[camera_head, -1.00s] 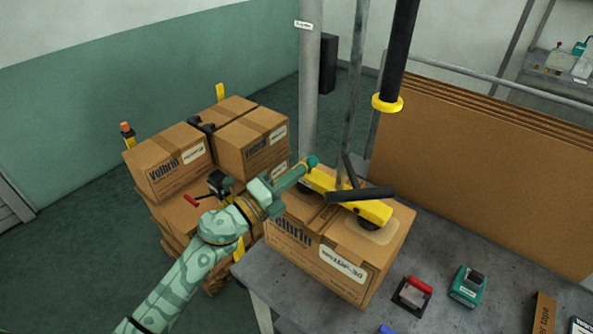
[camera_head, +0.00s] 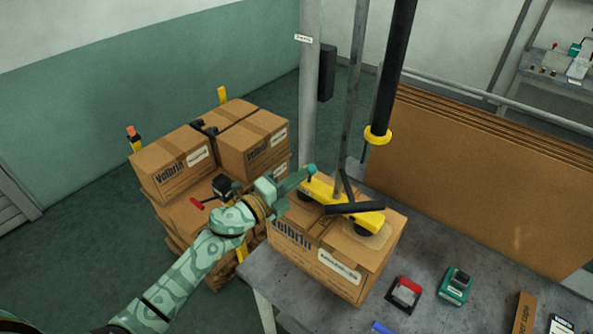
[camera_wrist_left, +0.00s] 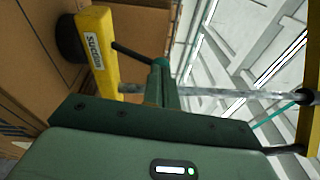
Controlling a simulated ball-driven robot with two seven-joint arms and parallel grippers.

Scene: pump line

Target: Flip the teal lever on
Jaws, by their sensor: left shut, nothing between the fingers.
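The teal lever (camera_head: 312,168) is a dark rod with a teal knob, on the left end of the yellow suction lifter (camera_head: 369,219). The lifter rests on a cardboard box (camera_head: 293,250) on the table. My left gripper (camera_head: 304,175) is shut and empty, with its fingertips right at the knob. In the left wrist view the lever's dark rod (camera_wrist_left: 132,55) runs from the yellow bar (camera_wrist_left: 97,50) to the shut fingers (camera_wrist_left: 161,82). The fingers hide part of the knob, so I cannot tell whether they touch. My right gripper is not in view.
A black hose with a yellow collar (camera_head: 377,136) hangs above the lifter. A grey post (camera_head: 310,80) stands behind. Stacked boxes (camera_head: 175,163) stand at the left.

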